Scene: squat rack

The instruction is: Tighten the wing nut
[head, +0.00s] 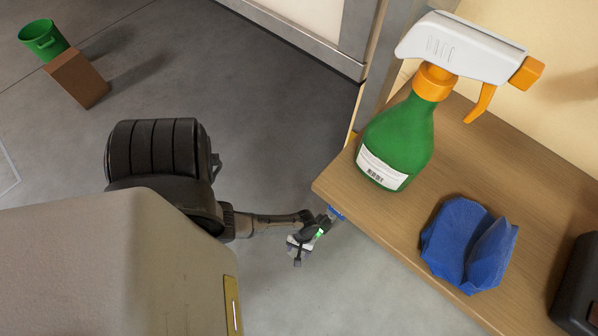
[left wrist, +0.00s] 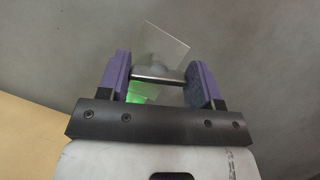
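My left gripper (head: 312,237) is small in the head view, low in front of the wooden shelf's near corner, with a green light on it. In the left wrist view its two purple fingers (left wrist: 162,80) stand well apart. A grey metal bar (left wrist: 158,76) spans the gap between them. Behind the bar, a thin pale plate with a rounded hub (left wrist: 164,45) sticks up; it may be a wing of the wing nut. I cannot tell whether the fingers press on the bar or only flank it. My right gripper is not in view.
The wooden shelf (head: 375,225) carries a green spray bottle (head: 400,138), a crumpled blue cloth (head: 468,246) and a dark object (head: 580,285) at the right edge. A brown box (head: 77,78) and a green bucket (head: 43,40) stand far left. The grey floor between is clear.

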